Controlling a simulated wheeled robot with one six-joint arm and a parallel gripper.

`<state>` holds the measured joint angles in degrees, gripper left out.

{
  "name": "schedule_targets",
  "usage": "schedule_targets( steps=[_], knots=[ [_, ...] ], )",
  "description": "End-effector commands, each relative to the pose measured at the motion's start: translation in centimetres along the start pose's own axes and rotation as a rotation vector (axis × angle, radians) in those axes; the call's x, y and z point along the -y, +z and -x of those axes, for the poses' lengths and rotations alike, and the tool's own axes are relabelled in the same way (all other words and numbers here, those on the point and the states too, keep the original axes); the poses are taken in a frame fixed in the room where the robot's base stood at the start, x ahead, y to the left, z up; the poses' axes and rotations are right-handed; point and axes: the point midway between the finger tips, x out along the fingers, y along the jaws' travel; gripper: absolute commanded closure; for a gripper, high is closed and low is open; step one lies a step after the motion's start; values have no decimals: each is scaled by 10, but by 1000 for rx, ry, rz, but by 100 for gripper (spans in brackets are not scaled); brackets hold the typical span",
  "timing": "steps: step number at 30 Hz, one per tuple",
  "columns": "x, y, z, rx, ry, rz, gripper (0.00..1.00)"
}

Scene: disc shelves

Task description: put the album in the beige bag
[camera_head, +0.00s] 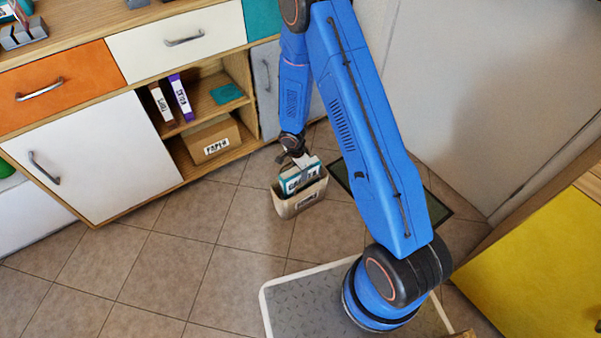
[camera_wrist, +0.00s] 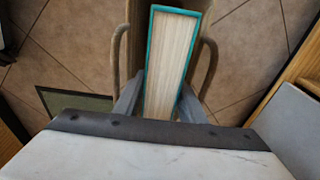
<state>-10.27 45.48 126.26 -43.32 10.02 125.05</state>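The album (camera_head: 299,176) has a teal cover with a white, dark-lettered label. In the head view it stands upright, its lower part hidden inside the beige bag (camera_head: 300,205) and its upper part above the rim. In the wrist view, the album's pale page edge (camera_wrist: 169,65) lies between the bag's two looped handles (camera_wrist: 206,65). My gripper (camera_head: 302,160) is above the bag. In the wrist view, my gripper's fingers (camera_wrist: 161,95) are against both sides of the album, shut on it. I cannot tell whether the album touches the bag's bottom.
An open shelf unit (camera_head: 251,142) at the left holds two upright binders (camera_head: 172,101), a teal item (camera_head: 226,93) and a labelled cardboard box (camera_head: 212,141). A yellow cabinet (camera_head: 535,270) stands at the right. Tiled floor is clear at front left.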

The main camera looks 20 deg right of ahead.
Motion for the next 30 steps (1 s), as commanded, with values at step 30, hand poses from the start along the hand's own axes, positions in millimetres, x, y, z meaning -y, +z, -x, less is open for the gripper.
schedule_targets(
  steps=[30],
  knots=[
    [1,-2,85,-1,-4,-1,50]
  ],
)
